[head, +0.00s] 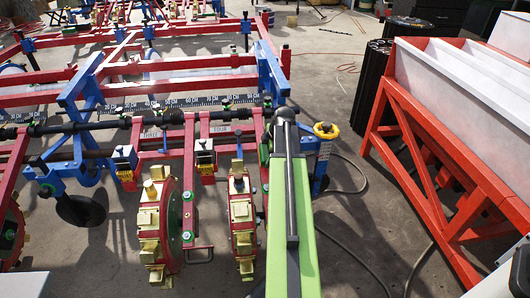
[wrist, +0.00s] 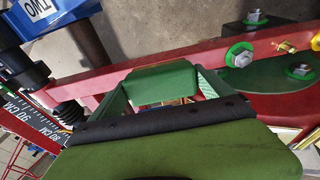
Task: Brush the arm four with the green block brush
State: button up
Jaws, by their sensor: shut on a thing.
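My gripper (wrist: 160,88) is in the wrist view, its green fingers on either side of a green block (wrist: 165,80), which matches the brush; it is shut on it. The brush's lower side is hidden. A red bar (wrist: 190,58) of the planter passes just beyond the brush; contact cannot be told. In the head view, a plate reading "FOUR" (head: 221,129) marks the red arm (head: 205,158) left of my green arm. My gripper and the brush cannot be made out there.
A plate reading "THREE" (head: 151,135) is further left. Round red units (head: 165,222) with brass blocks hang below. An orange stand with a white trough (head: 465,90) is at right. Cables lie on the floor.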

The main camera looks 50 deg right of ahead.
jog(key=shift+w+d+r+p, duration=0.4)
jog(key=shift+w+d, duration=0.25)
jog(key=shift+w, duration=0.1)
jog(key=shift+w+d+r+p, duration=0.35)
jog(key=shift+w+d, duration=0.25)
jog(key=shift+w, duration=0.1)
jog(key=shift+a, duration=0.1)
jog(key=p+v, duration=0.4)
jog(key=w+a+p+v, duration=0.1)
jog(key=p+v, duration=0.1)
jog(key=v, duration=0.1)
jog(key=shift+s+r+p, duration=0.1)
jog(key=shift+r+p, duration=0.1)
jog(key=shift+p, duration=0.15)
jog(key=shift+f, duration=0.15)
